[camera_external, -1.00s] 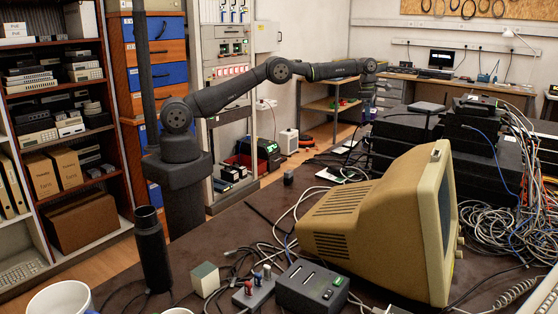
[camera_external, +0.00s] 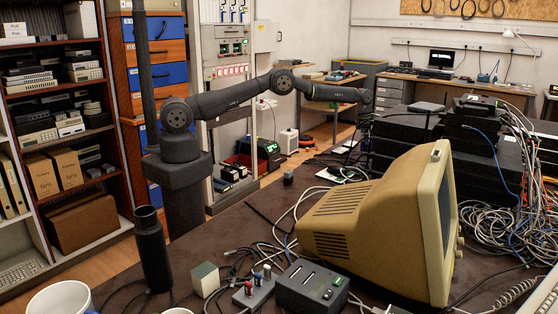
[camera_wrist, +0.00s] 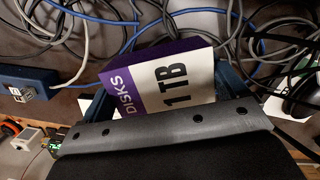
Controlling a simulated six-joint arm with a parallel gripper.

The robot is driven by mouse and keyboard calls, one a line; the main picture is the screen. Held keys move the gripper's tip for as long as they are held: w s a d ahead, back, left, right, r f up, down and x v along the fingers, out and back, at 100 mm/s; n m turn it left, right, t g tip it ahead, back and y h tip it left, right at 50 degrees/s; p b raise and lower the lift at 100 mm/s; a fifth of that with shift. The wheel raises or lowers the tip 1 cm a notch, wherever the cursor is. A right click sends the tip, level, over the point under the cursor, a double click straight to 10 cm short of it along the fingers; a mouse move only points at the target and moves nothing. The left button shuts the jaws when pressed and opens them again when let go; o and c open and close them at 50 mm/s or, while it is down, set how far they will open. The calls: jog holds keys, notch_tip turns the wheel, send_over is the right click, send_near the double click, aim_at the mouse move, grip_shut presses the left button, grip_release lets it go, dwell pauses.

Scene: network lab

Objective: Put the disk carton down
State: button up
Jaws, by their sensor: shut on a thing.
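The disk carton (camera_wrist: 178,80) is a white and purple box marked "DISKS" and "1TB" in the wrist view. My gripper (camera_wrist: 165,92) is shut on it, with a blue finger at each side of the box. The carton's lower part is hidden behind the dark gripper body. In the external view my gripper (camera_external: 365,113) hangs at the end of the arm, low behind the table's far side. I cannot make out the carton there.
In the wrist view, loose cables (camera_wrist: 75,30) lie around the carton, with a blue box (camera_wrist: 28,82) at left. In the external view, a beige monitor (camera_external: 385,225) and stacked black devices (camera_external: 440,145) stand right of my arm. Cables clutter the table.

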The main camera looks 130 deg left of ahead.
jog(key=shift+f, duration=2.15)
jog(key=shift+f, duration=0.15)
jog(key=o, duration=0.7)
jog(key=shift+o, duration=0.2)
jog(key=r, duration=0.4)
jog(key=s+r, duration=0.1)
jog(key=r, duration=0.7)
jog(key=shift+s+d+r, duration=0.1)
jog(key=shift+s+d, duration=0.2)
jog(key=shift+d, duration=0.05)
jog(key=f, duration=0.4)
jog(key=w+f, duration=0.1)
jog(key=f, duration=0.7)
jog(key=shift+w+a, duration=0.3)
notch_tip(320, 180, up, 2)
jog(key=shift+r, duration=0.7)
